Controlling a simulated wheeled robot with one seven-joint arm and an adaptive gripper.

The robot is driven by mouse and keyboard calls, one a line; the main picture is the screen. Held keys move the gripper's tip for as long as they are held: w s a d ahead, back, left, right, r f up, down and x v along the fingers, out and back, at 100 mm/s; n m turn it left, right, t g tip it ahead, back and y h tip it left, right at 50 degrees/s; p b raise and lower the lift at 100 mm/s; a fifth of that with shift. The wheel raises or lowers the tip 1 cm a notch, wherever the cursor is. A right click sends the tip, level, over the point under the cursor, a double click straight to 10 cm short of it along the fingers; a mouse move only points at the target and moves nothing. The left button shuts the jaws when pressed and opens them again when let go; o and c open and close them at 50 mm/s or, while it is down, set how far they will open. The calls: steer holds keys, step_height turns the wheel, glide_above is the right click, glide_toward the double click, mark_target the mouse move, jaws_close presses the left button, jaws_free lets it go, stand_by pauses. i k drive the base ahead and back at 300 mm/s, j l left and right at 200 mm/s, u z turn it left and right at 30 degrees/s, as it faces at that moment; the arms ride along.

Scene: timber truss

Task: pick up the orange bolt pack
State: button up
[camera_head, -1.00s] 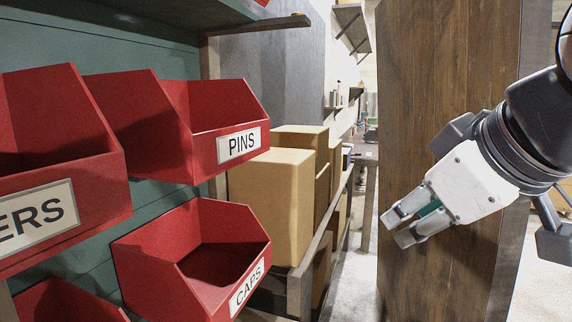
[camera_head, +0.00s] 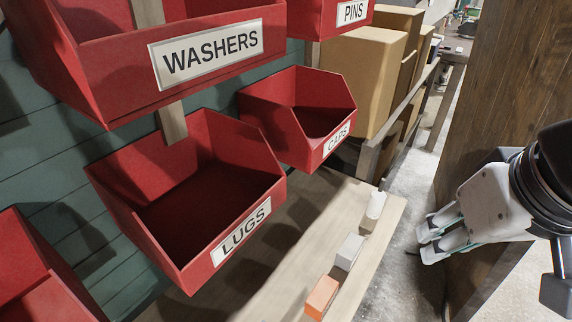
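An orange block-shaped pack (camera_head: 321,297), which looks like the orange bolt pack, lies near the front end of a light wooden shelf (camera_head: 291,268) at the bottom middle of the head view. My gripper (camera_head: 430,239) is at the right, apart from the pack and away from the shelf. Its two fingers point left, with only a narrow gap showing between them. I cannot tell how far they are opened, and I see nothing held.
Red bins labelled LUGS (camera_head: 200,200), CAPS (camera_head: 300,115) and WASHERS (camera_head: 150,50) hang at the left. A wooden panel (camera_head: 490,90) stands behind my gripper. Cardboard boxes (camera_head: 365,65) are further back.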

mark_target(319, 300)
steer(key=k+u, duration=0.15)
steer(key=u, duration=0.2)
steer(key=l+u, duration=0.35)
steer(key=k+l+u, duration=0.3)
steer(key=l, duration=0.15)
steer(key=l+u, duration=0.35)
steer(key=k+l, duration=0.05)
